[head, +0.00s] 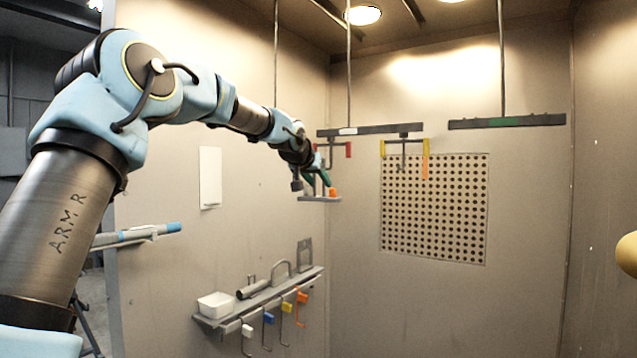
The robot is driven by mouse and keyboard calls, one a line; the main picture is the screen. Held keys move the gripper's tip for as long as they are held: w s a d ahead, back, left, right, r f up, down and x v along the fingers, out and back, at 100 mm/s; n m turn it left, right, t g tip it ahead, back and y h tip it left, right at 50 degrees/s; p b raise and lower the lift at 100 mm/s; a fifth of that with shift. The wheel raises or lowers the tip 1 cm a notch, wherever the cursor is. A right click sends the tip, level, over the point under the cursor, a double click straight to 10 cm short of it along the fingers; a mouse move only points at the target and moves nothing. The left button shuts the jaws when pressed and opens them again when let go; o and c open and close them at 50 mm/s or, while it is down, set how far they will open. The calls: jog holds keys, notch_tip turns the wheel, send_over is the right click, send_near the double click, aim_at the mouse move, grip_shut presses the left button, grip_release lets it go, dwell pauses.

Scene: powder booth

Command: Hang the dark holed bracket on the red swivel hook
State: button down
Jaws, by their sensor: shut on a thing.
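My gripper (323,187) is at the end of the outstretched arm, near the middle of the head view, and it is small in the picture. It is shut on a thin, flat grey piece, which appears to be the bracket (316,199), seen nearly edge-on and roughly level. Its holes cannot be made out. The red swivel hook (348,150) hangs under the left overhead bar, just above and to the right of my gripper. The bracket is below the hook and apart from it in the picture. My wrist partly hides the wire beside the red end.
A yellow-ended hook (383,149) and an orange-ended hook (425,160) hang farther right on the left bar (365,131). The right bar (507,122) carries no hook. A wall shelf (258,300) below holds a white tub, metal parts and several coloured hooks. The booth's middle is free.

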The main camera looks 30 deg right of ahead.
jog(key=shift+w+d+p, duration=0.4)
jog(key=shift+d+p, duration=0.15)
jog(key=shift+d, duration=0.15)
jog(key=shift+w+d+p, duration=0.35)
jog(key=shift+d+p, duration=0.2)
jog(key=shift+d, duration=0.1)
jog(key=shift+w+d+p, duration=0.4)
jog(key=shift+d+p, duration=0.15)
jog(key=shift+d, duration=0.15)
jog(key=shift+f, duration=0.2)
jog(key=shift+f+b, duration=0.35)
jog(key=shift+b, duration=0.2)
jog(key=shift+f, duration=0.1)
jog(key=shift+c, duration=1.7)
grip_release()
jog(key=shift+f, duration=0.1)
jog(key=shift+a, duration=0.1)
